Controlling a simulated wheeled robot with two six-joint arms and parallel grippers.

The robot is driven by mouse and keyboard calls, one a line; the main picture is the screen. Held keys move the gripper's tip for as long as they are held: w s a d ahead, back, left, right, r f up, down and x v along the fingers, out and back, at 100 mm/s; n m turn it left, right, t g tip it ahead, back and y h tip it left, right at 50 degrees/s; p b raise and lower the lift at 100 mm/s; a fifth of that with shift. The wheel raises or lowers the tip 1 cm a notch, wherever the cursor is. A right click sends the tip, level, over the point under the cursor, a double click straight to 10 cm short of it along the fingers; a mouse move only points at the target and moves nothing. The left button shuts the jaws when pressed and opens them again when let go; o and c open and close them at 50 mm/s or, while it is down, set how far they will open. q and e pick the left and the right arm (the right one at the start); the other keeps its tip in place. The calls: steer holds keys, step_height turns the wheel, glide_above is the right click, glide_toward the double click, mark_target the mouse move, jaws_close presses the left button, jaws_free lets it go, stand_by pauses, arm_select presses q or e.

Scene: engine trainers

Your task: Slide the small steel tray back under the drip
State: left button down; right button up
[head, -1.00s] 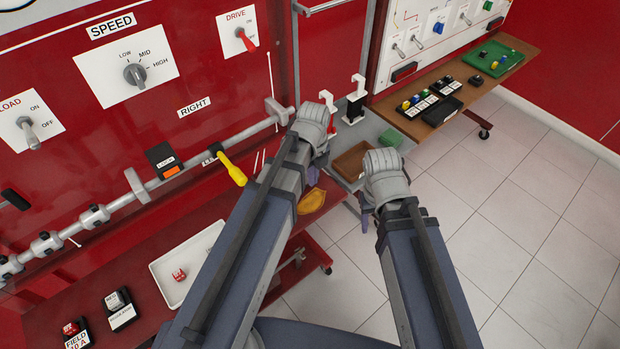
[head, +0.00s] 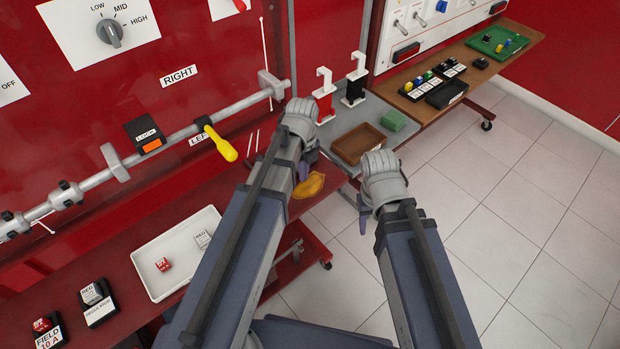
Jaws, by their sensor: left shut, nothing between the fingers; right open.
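I cannot make out a small steel tray for certain. A red drip spout (head: 325,104) and a black one (head: 354,90) stand on a grey bench (head: 378,108) beyond my grippers. A brown shallow tray (head: 360,142) lies on that bench in front of the spouts. My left gripper (head: 303,168) is shut and empty, pointing away from me left of the brown tray; its wrist hides part of the bench. My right gripper (head: 364,222) is open and empty, lower and to the right, apart from the bench's front edge.
A green block (head: 394,120) lies right of the brown tray. A yellow cloth-like item (head: 309,186) sits by my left gripper. A white tray (head: 150,272) with small blocks is on the red shelf. A brown table (head: 523,50) stands at right; the tiled floor is clear.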

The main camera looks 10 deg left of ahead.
arm_select(q)
steer(key=shift+w+a, duration=0.25)
steer(key=shift+a, duration=0.1)
steer(key=w+a, duration=0.2)
steer(key=shift+w+a, duration=0.15)
steer(key=shift+a, duration=0.25)
